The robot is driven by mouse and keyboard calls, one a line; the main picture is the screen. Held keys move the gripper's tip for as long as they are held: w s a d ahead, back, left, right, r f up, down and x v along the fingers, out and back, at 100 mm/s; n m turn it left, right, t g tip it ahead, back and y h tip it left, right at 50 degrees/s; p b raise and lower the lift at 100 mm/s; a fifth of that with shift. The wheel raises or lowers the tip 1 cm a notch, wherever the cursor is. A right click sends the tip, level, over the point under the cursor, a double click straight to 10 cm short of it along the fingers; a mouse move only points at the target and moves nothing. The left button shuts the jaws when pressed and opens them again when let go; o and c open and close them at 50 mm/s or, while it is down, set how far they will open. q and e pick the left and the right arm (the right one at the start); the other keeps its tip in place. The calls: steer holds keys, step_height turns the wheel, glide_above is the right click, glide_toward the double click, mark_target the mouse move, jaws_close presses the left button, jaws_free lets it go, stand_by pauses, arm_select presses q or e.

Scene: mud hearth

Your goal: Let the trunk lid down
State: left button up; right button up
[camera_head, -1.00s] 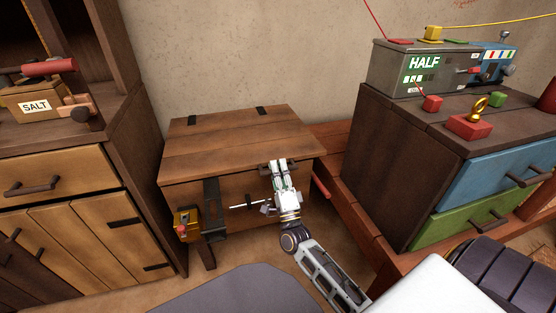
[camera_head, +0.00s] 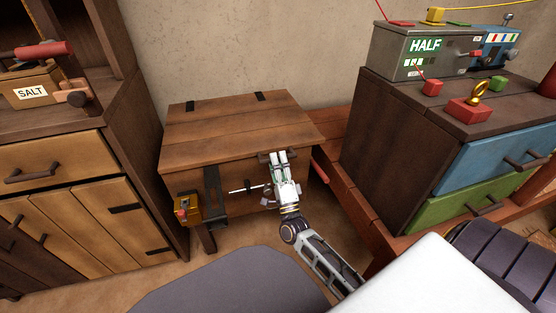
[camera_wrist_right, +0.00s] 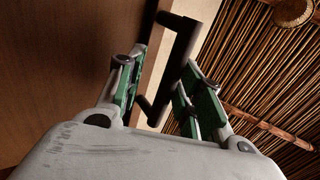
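The wooden trunk (camera_head: 228,205) stands against the wall. Its plank lid (camera_head: 230,125) lies about level over the box, with two dark hinges at the back edge. I cannot tell whether a thin gap remains at the front. A dark handle (camera_head: 265,156) sits at the lid's front edge; it also shows in the right wrist view (camera_wrist_right: 181,62). My right gripper (camera_head: 279,156) is at this handle. In the right wrist view, its green-padded fingers (camera_wrist_right: 160,88) are apart, with the handle between and beyond them. My left gripper is not in view.
A dark bracket (camera_head: 212,190) and a yellow box (camera_head: 186,209) are at the trunk's front left. A cabinet (camera_head: 75,170) stands close at left. A drawer unit (camera_head: 420,150) on a reddish bench (camera_head: 345,178) stands at right.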

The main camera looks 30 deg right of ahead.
steer(key=shift+r, duration=0.2)
steer(key=v, duration=1.2)
steer(key=shift+w+a+f, duration=0.1)
steer(key=shift+w+a, duration=0.05)
stand_by(0.7)
